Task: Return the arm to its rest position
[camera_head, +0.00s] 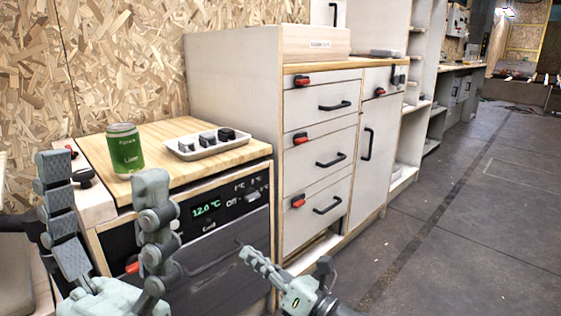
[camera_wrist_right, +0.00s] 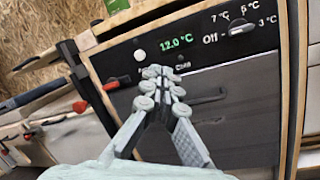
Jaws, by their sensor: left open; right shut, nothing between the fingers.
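My left gripper (camera_head: 101,172) is in the lower left of the head view. Its two fingers stand up wide apart, open and empty, in front of the wooden top with the green can (camera_head: 123,150). My right gripper (camera_head: 247,254) is low in the head view, in front of the dark appliance front, pointing left. Its fingers are closed together with nothing between them. In the right wrist view the closed fingertips (camera_wrist_right: 160,72) show against the appliance panel, below the green "12.0 °C" display. I cannot tell the exact gap to the panel.
A white tray (camera_head: 207,143) with several dark pieces is on the wooden top (camera_head: 172,128). The dark appliance (camera_head: 225,265) has a bar handle. Drawers with black handles (camera_head: 334,105) and red latches stand to the right. Open floor (camera_head: 470,240) lies at the right.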

